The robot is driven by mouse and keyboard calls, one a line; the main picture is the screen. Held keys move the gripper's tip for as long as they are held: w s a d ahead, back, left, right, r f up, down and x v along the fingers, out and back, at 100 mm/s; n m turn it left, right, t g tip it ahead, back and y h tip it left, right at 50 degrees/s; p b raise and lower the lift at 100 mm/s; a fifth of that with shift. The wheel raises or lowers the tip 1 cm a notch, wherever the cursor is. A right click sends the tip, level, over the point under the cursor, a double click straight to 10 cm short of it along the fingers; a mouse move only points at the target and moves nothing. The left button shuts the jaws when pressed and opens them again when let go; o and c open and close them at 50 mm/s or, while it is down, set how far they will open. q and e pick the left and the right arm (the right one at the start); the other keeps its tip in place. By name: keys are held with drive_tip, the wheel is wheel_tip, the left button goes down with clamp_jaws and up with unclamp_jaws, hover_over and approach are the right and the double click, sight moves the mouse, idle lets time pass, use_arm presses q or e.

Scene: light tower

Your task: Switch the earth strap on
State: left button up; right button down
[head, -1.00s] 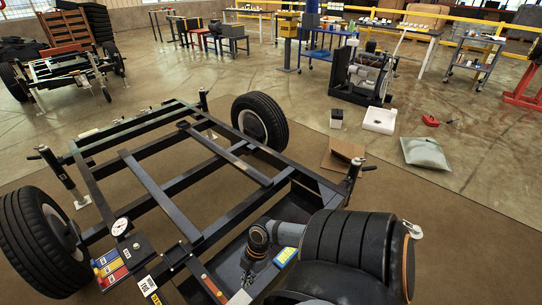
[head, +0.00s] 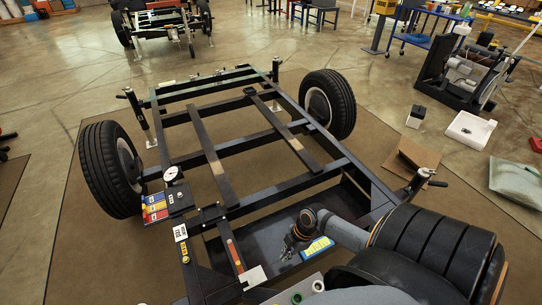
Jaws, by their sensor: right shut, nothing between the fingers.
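My right gripper (head: 288,254) is dark and shut, with nothing visible in it. It points down at the end of my grey right arm, over the front right part of the black trailer frame (head: 225,187). It is right of a bar with an orange-red strip (head: 235,254) and a pale plate (head: 251,278) at its near end. Blue, red and yellow blocks (head: 155,206) sit on the frame's left side, below a round white gauge (head: 171,173). No part can be clearly picked out as the earth strap; the small labels are not legible. My left gripper is not in view.
A blue and yellow label plate (head: 316,248) lies close beside the right gripper. Wheels stand left (head: 110,168) and right (head: 328,104) of the frame. A jack with a handle (head: 421,182) stands at the right corner. The brown mat (head: 100,260) is clear at front left.

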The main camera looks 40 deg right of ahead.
sight(267, 273)
drive_tip(key=b+x, duration=0.1)
drive_tip(key=x, duration=0.5)
drive_tip(key=shift+a, duration=0.1)
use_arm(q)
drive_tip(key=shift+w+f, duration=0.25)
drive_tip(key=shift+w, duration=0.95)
use_arm(e)
drive_tip(key=shift+w+a+r, duration=0.1)
drive_tip(key=shift+w+a, duration=0.1)
drive_tip(key=shift+a, duration=0.7)
drive_tip(key=shift+w+a+r, duration=0.1)
drive_tip(key=shift+w+a, duration=0.15)
drive_tip(key=shift+a, duration=0.7)
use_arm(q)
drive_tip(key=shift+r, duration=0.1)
